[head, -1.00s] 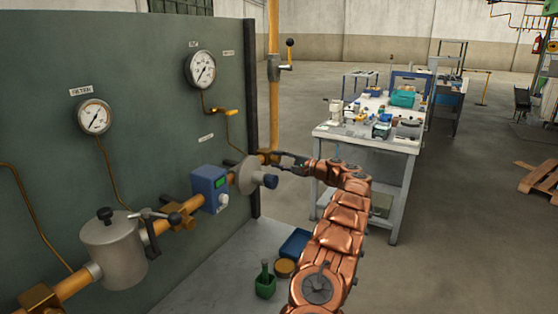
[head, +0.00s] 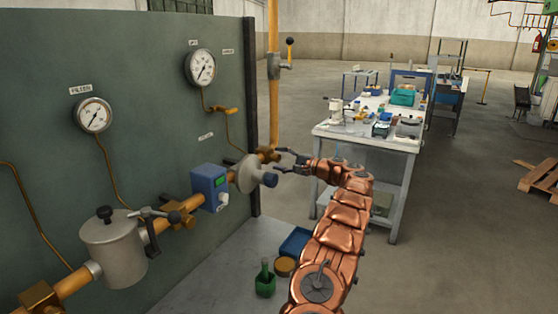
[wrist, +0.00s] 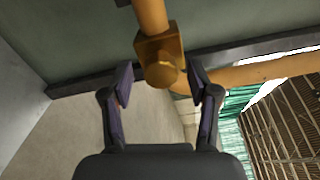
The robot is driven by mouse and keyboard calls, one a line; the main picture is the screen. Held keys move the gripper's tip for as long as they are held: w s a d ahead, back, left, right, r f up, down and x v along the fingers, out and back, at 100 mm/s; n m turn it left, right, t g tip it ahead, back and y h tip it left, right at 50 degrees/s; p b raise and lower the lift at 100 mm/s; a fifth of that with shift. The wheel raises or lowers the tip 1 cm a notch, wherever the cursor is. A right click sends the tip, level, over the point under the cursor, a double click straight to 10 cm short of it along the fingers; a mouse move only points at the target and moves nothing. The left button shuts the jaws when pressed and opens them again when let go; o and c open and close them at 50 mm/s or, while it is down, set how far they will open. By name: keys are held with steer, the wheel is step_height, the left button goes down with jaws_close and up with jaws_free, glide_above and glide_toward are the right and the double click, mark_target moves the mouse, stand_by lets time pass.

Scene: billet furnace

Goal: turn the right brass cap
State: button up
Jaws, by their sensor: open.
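The right brass cap (wrist: 162,73) is a round knob on a square brass block (wrist: 158,45), seen in the wrist view just ahead of and between my fingertips. In the head view the brass fitting (head: 268,154) sits at the right end of the pipe, by the panel's edge. My gripper (wrist: 160,82) is open, one finger on each side of the cap, with no clear contact. In the head view my gripper (head: 281,161) reaches toward the fitting from the right, its fingers spread. The cap itself is hard to make out there.
A grey round regulator (head: 250,176) and a blue box with a green display (head: 209,186) sit on the pipe left of my gripper. A vertical yellow pipe (head: 273,100) rises above the fitting. A workbench (head: 368,142) stands behind.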

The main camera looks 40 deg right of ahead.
steer(key=v, duration=1.1)
steer(key=shift+s, duration=0.25)
